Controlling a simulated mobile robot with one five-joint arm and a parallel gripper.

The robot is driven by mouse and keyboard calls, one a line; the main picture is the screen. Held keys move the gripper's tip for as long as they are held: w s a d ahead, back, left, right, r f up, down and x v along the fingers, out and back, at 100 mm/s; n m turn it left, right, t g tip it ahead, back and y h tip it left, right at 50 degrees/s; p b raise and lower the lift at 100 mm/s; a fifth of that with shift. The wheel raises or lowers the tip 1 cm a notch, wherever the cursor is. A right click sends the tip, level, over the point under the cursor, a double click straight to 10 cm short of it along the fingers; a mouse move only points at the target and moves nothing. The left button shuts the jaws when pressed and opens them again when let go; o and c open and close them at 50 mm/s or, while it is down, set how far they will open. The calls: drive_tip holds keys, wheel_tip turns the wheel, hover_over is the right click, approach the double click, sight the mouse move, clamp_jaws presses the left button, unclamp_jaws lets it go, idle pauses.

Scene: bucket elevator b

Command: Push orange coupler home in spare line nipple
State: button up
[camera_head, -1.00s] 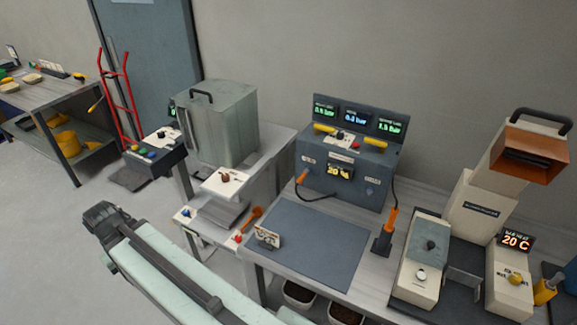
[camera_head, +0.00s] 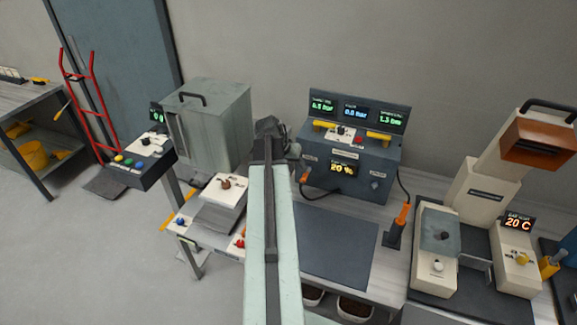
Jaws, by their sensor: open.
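A dark grey console (camera_head: 352,150) stands at the back of the bench, with ports low on its front face. A small orange coupler (camera_head: 304,177) is at the console's lower left, on a dark hose; I cannot tell how far it is seated. A bare round nipple (camera_head: 375,185) sits at the lower right of the front, under a label too small to read. A second, larger orange handle (camera_head: 403,215) stands upright in a dark holder right of the mat. My pale arm reaches up the middle of the view; its fingers do not show.
A dark mat (camera_head: 335,245) lies clear before the console. A cream machine (camera_head: 437,240) with a 20 C display stands at right. A grey-green metal tank (camera_head: 212,120) and a button box (camera_head: 140,160) stand at left. Dark-filled bins (camera_head: 355,308) sit below the bench edge.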

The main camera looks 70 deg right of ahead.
sight(303, 178)
drive_tip(key=b+x, duration=0.6)
drive_tip(key=x, duration=0.1)
drive_tip(key=shift+w+f+b, duration=0.15)
drive_tip(key=shift+f+b, duration=0.05)
drive_tip(key=shift+b, duration=0.15)
drive_tip(key=shift+d+f, duration=0.15)
drive_tip(key=shift+f, duration=0.1)
drive_tip(key=shift+r, duration=0.1)
clamp_jaws()
